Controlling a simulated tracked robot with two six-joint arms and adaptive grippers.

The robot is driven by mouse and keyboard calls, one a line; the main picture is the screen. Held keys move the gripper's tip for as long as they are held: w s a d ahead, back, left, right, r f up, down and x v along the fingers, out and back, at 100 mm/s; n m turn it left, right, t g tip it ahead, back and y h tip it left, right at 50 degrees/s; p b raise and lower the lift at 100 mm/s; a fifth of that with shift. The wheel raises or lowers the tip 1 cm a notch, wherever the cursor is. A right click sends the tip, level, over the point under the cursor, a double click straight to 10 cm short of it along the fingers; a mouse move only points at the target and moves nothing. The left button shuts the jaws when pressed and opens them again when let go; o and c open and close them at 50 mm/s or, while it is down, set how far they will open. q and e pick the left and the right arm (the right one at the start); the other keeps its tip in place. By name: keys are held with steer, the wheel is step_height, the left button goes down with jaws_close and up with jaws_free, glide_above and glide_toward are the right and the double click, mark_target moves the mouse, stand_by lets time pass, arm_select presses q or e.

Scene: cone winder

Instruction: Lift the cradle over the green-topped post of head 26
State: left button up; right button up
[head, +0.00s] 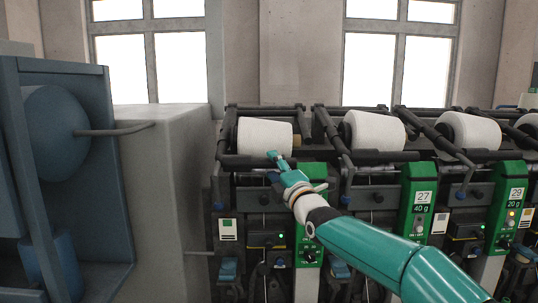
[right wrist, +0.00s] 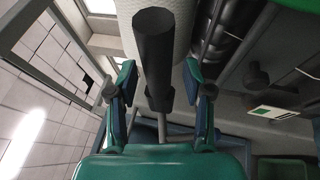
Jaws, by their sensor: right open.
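The cradle (head: 265,108) at the leftmost winding head is a dark frame around a white cone (head: 265,136). The cradle's dark round-ended bar (right wrist: 154,60) stands between my fingers in the right wrist view, with the white cone (right wrist: 118,18) behind it. My right gripper (head: 278,160) is open, in front of the cone's lower edge; the wrist view shows its fingers (right wrist: 162,95) apart on either side of the bar. My left gripper is not in view.
Similar heads with white cones (head: 376,131) continue to the right, with a green post marked 27 (head: 418,200) beside my arm. A grey block (head: 165,200) and a blue-grey machine (head: 62,140) stand at the left.

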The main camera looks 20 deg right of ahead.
steer(key=shift+p+x, duration=0.35)
steer(key=shift+x, duration=0.7)
jaws_close()
steer(key=shift+f, duration=0.1)
